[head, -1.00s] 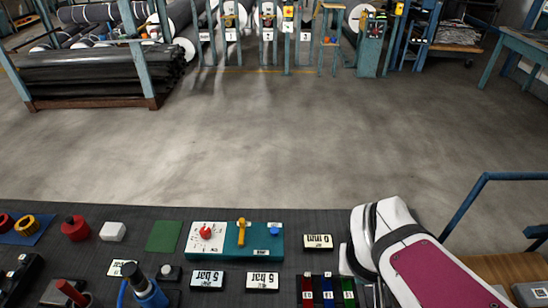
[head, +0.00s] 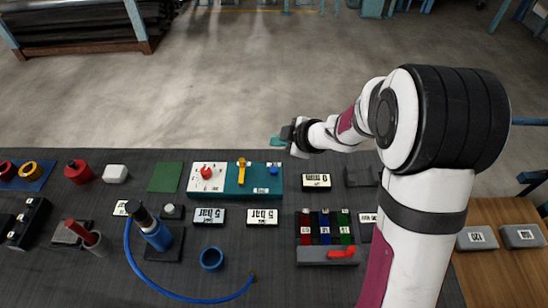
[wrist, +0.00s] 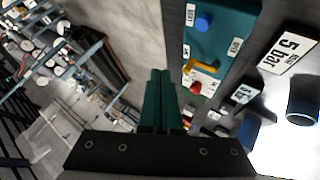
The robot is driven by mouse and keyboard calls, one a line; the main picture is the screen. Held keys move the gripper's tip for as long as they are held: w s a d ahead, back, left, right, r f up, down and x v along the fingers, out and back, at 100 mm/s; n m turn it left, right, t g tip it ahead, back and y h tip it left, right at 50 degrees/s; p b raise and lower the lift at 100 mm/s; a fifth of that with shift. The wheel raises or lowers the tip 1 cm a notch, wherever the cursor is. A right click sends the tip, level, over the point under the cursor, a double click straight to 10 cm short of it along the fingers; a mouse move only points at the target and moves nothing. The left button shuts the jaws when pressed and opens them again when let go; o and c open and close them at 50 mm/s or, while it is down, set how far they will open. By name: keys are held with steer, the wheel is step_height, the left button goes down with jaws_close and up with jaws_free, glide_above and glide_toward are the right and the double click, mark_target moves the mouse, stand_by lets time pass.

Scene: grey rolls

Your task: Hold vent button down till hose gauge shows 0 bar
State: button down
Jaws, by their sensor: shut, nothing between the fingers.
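A teal panel (head: 233,189) on the dark bench carries a red knob (head: 206,172), a yellow lever (head: 241,171) and a blue button (head: 274,169), which could be the vent button; its label is too small to read. The button also shows in the wrist view (wrist: 204,22). Two displays, one left (head: 209,215) and one right (head: 262,217), both read 5 bar; I cannot tell which is the hose gauge. My gripper (head: 276,142) is shut and empty, just beyond the panel's far edge near the button. In the wrist view its green fingers (wrist: 160,75) are apart from the button.
A display reading 0 mm (head: 316,181) sits right of the panel. A blue hose (head: 185,299) curves across the front from a blue bottle-like part (head: 155,232). A blue ring (head: 212,258) and a tray of coloured blocks (head: 325,228) lie nearby. Open floor lies beyond the bench.

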mark_target(274, 171)
steer(key=shift+f, duration=0.1)
steer(key=shift+f, duration=4.3)
steer(key=shift+f, duration=0.1)
steer(key=shift+f, duration=0.3)
steer(key=shift+f, duration=0.5)
stand_by(1.1)
stand_by(0.9)
steer(key=shift+r, duration=0.9)
